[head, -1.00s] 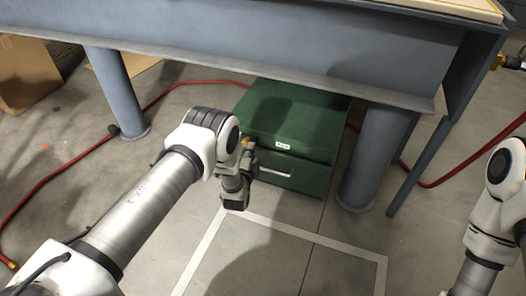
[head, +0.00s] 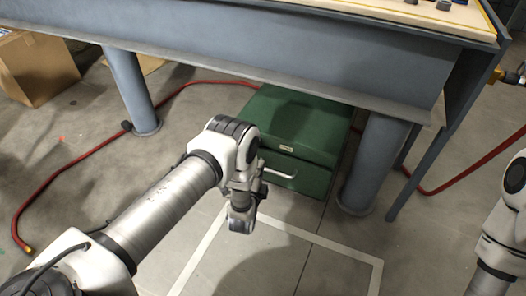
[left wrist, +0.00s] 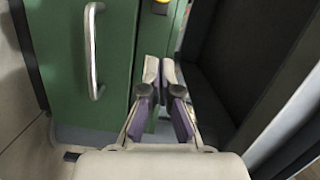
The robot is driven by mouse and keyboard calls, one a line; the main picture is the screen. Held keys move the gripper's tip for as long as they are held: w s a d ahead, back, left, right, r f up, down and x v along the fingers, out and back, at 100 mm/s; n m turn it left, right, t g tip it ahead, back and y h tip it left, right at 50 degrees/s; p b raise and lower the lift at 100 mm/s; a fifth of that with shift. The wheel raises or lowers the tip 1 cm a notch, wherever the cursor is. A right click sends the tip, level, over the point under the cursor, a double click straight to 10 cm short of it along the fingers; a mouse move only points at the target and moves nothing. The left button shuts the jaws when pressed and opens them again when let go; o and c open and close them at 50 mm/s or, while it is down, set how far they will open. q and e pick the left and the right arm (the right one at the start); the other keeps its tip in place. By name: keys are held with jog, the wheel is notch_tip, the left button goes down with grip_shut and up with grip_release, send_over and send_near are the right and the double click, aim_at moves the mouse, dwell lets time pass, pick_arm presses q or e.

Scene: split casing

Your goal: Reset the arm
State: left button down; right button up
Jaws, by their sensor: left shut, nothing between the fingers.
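My left arm (head: 160,205) reaches in from the lower left of the head view, its wrist hanging in front of the green cabinet (head: 300,125). In the left wrist view, my left gripper (left wrist: 160,70) has its two pale fingertips together with nothing between them. The cabinet front (left wrist: 60,40) and its upright-looking metal handle (left wrist: 91,50) are left of the fingers there, apart from them. In the head view the arm's wrist partly hides the drawer front. My right arm (head: 505,230) shows at the right edge; its gripper is out of view.
A blue-grey steel table (head: 270,50) stands over the cabinet on thick legs (head: 375,165). A red hose (head: 60,175) runs along the floor. A cardboard box (head: 38,65) is at left. White floor lines (head: 320,240) mark open floor in front.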

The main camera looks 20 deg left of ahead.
pick_arm(q)
jog(key=s, duration=0.3)
jog(key=shift+d+r+p, duration=0.1)
jog(key=shift+d+p, duration=0.2)
jog(key=shift+w, duration=0.1)
